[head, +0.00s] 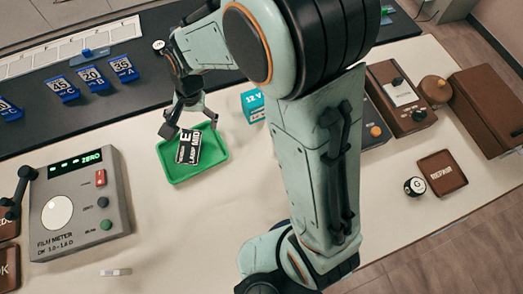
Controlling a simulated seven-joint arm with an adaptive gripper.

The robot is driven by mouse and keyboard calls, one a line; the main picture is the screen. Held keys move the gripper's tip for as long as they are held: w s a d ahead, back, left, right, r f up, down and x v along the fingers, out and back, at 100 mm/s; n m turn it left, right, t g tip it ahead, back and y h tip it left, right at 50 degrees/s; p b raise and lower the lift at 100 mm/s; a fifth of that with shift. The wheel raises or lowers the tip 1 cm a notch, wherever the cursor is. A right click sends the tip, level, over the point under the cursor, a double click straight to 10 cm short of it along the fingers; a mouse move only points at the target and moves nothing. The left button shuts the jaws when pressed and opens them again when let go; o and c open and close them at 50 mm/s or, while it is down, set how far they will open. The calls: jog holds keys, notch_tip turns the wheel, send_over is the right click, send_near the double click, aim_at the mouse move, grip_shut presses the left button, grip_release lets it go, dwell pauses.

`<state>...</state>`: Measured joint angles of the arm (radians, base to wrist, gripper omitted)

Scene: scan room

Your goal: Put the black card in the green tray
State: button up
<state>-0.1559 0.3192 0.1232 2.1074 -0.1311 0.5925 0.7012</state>
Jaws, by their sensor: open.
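The green tray (205,169) lies on the pale table, left of the middle in the head view. The black card (187,152) with white lettering is inside the tray, towards its upper left part, and seems a little tilted. My gripper (191,124) is above the tray's far side with its fingers spread apart. Its fingertips are close to the card's upper edge, but nothing shows between them. I cannot tell whether a finger touches the card.
A grey film meter (84,205) stands left of the tray. Blue number tags (91,79) stand on the dark strip behind. A brown tray (442,173) and a round black-and-white piece (414,187) lie at right.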

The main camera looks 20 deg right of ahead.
jog(key=s+d+r+n, duration=0.2)
jog(key=s+d+r, duration=0.2)
jog(key=s, duration=0.5)
jog(key=s+d+r+n+g+h, duration=0.1)
jog(key=s+d+r+n, duration=0.2)
jog(key=s, duration=0.7)
jog(key=d+r, duration=0.2)
jog(key=d, duration=0.1)
jog(key=shift+s+d, duration=0.25)
jog(key=shift+d, duration=0.15)
jog(key=shift+o, duration=1.4)
